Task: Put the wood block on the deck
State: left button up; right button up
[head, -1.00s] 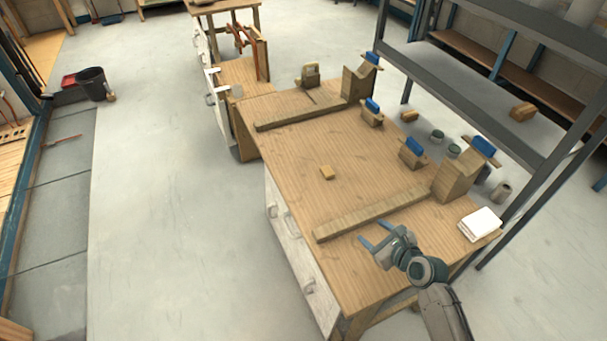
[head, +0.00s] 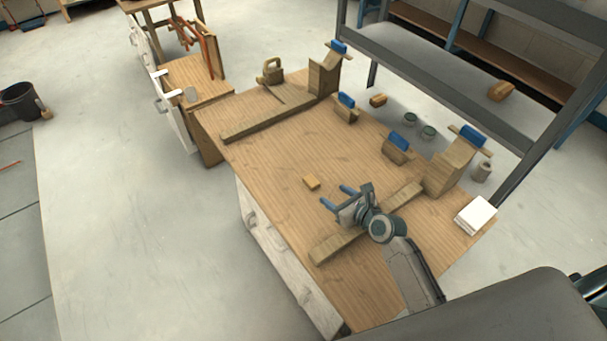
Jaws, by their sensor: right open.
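Which surface is the deck I cannot tell for sure. My left gripper is not in view.
Wooden pieces with blue tops (head: 397,143) stand along the bench's right side. A white stack (head: 475,216) sits at the right corner. A grey shelf rack (head: 440,75) stands behind, with a wooden block (head: 500,91) on it. Bench top left of the yellow-tan block is clear.

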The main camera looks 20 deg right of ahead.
aim_at(316, 185)
jog(key=x, duration=0.3)
jog(key=shift+w+a+r, duration=0.1)
jog(key=shift+w, duration=0.05)
jog(key=x, duration=0.6)
jog(key=shift+a+f, duration=0.25)
jog(key=shift+a, duration=0.05)
jog(key=c, duration=1)
